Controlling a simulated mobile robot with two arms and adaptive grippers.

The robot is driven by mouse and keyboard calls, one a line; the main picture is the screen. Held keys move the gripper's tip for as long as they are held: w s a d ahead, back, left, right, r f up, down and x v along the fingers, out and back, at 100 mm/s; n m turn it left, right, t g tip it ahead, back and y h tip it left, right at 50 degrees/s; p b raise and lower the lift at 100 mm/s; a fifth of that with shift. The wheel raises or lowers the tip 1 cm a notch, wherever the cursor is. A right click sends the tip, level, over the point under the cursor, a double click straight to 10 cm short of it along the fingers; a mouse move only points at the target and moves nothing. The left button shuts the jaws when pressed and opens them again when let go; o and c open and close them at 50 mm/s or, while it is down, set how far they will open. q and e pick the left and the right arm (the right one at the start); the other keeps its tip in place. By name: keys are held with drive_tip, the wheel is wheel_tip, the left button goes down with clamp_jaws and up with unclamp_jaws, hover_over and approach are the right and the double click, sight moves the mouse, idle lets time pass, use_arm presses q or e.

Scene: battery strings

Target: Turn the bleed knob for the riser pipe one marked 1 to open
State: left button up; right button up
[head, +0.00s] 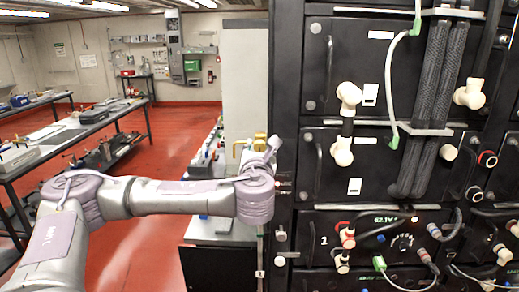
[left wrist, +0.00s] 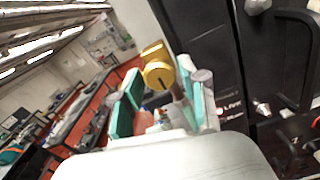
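A yellow-brass knob (left wrist: 158,73) with a dark slot shows in the left wrist view, with a second yellow piece (left wrist: 153,49) just behind it. In the head view, brass-coloured parts (head: 260,142) show just above my left wrist, beside the black rack. A thin vertical pipe (head: 261,250) runs below my wrist and bears a small white tag (head: 260,273) that seems to read 1. My left gripper (left wrist: 162,92) is open, its teal pads apart, with the knob in line with the gap between them. Whether the pads touch it I cannot tell. My right gripper is out of view.
The black battery rack (head: 284,80) with cables, hoses and white-capped terminals stands close on the right. A bench (head: 222,229) with small items is behind my left wrist. Long tables (head: 75,135) stand at the left, with open red floor (head: 175,135) between.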

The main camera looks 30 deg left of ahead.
use_arm(q)
clamp_jaws()
drive_tip(key=shift+f, duration=0.1)
